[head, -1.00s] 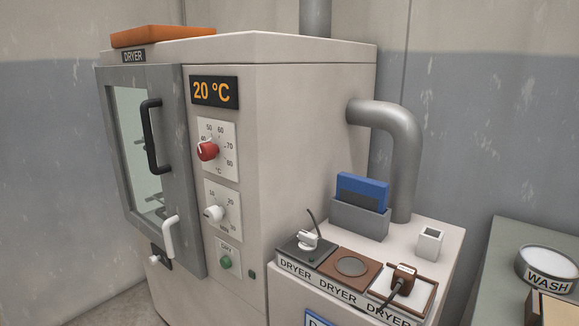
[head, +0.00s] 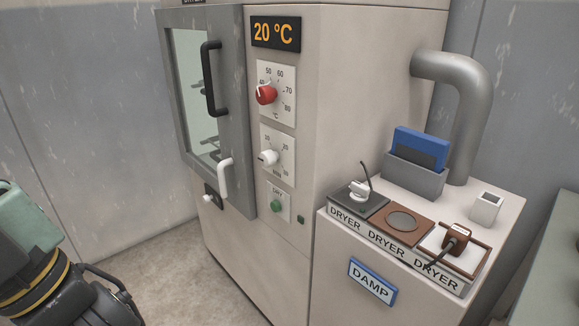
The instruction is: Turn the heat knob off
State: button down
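The red heat knob (head: 266,94) sits on the dryer's front, on a white plate (head: 276,112) with a °C scale running to 80. Its white pointer mark faces upper left, near the 40 end of the scale. The display (head: 276,34) above it reads 20 °C. Part of my arm shows at the lower left, with a black end piece (head: 95,298) cut off by the frame's bottom edge. It is well apart from the knob. My gripper's fingertips cannot be made out, so its opening is unclear.
Below are a white MIN knob (head: 268,158) and a green button (head: 276,207). The grey dryer door (head: 231,110) has a black handle (head: 211,80) and a white lever (head: 225,178). A side cabinet (head: 340,250) with DRYER-labelled items stands right. Floor (head: 165,255) before the door is clear.

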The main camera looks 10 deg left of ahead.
aim_at(265, 94)
jog(key=j+z, duration=0.15)
jog(key=j, duration=0.7)
jog(key=k+j+z, duration=0.1)
jog(key=j, duration=0.75)
